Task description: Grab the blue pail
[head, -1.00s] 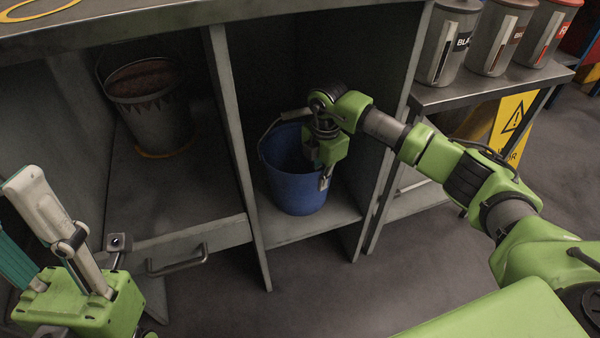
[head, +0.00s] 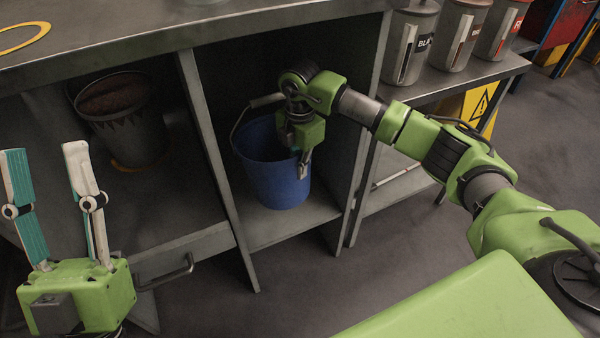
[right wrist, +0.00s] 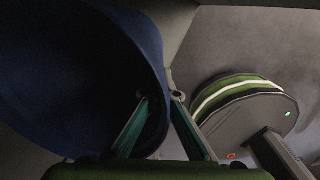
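The blue pail (head: 278,183) stands on the lower shelf of the right-hand bay. Its handle (head: 240,116) hangs to the left of the rim. My right gripper (head: 299,158) points down over the pail's right rim. In the right wrist view one finger is inside the pail (right wrist: 80,85) and the other is outside, with the rim between the two fingertips (right wrist: 162,97). A gap shows between the fingers, wider than the pail wall, so the gripper looks open. My left gripper (head: 46,157) is open, empty and pointing up, away from the pail.
A darker bucket (head: 122,120) stands in the left bay. A divider (head: 212,150) separates the bays, and the bench top (head: 260,32) overhangs them. A side table (head: 470,80) with several canisters stands to the right. The floor (head: 400,250) in front is clear.

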